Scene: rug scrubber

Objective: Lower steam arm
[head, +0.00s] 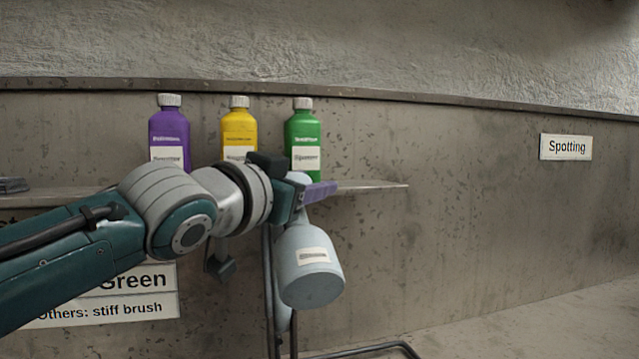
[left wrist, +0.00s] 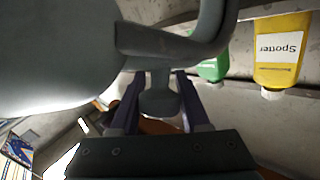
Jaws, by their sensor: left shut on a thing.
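The steam arm (head: 309,272) is a pale blue-grey cylinder with a small label, tilted, in the middle of the head view. It joins a thin upright stand behind it. My left gripper (head: 312,193), with purple fingers, is at the top of it. In the left wrist view, a grey grip piece (left wrist: 160,103) of the steam arm sits between the two fingers, and the gripper is shut on it. The steam arm's large grey body fills the upper left there (left wrist: 60,55). My wrist hides part of the top joint in the head view. My right gripper is not in view.
A shelf (head: 375,186) behind my arm carries purple (head: 169,135), yellow (head: 239,130) and green (head: 302,135) bottles, close to my wrist. A "Spotting" sign (head: 566,147) is on the wall. A brush notice (head: 110,305) is below the shelf. The right side is clear.

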